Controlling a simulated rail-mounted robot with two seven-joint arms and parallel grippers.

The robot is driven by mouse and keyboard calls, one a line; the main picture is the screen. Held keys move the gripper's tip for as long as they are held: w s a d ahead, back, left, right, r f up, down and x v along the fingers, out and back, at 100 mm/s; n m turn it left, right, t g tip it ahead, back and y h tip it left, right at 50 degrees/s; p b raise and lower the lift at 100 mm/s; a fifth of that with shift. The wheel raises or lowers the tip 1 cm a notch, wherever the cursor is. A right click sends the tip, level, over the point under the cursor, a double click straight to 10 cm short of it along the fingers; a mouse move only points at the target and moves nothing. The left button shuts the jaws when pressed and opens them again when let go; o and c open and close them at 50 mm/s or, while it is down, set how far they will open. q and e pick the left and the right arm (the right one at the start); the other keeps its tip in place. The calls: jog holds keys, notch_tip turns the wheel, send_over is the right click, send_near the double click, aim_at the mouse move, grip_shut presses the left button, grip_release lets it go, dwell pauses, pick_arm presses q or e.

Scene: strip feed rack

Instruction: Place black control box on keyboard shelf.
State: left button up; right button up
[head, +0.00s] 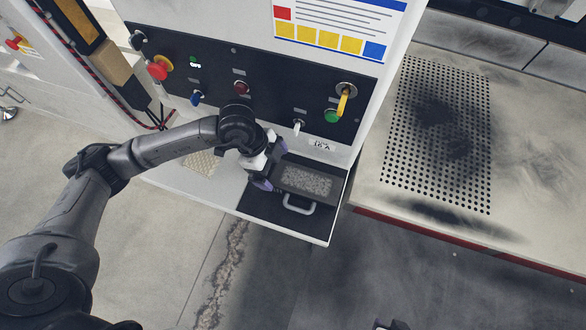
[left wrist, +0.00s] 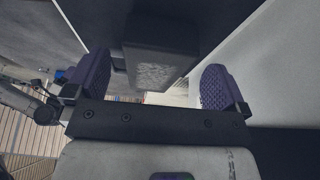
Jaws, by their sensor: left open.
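The black control box (head: 307,181), with a speckled grey panel on top, appears to rest on the keyboard shelf (head: 262,212), a dark surface with a pale rim jutting from the machine front. My left gripper (head: 271,166) is at the box's left end. Its purple-padded fingers are open. In the left wrist view the box (left wrist: 160,45) lies ahead between the spread fingers of the left gripper (left wrist: 157,84), with a gap visible on both sides. The box's underside is hidden. A small dark part at the bottom edge of the head view may be my right gripper; its fingers cannot be made out.
A control panel (head: 270,90) with knobs, buttons and a yellow-handled switch (head: 343,100) rises behind the shelf. A silver handle (head: 298,208) stands in front of the box. A pale table with a perforated plate (head: 440,135) is at the right. The floor in front is clear.

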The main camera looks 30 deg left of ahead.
pick_arm(q)
jog(key=shift+s+a, duration=0.15)
jog(key=shift+a, duration=0.95)
jog(key=shift+s+a, duration=0.15)
jog(key=shift+a, duration=0.95)
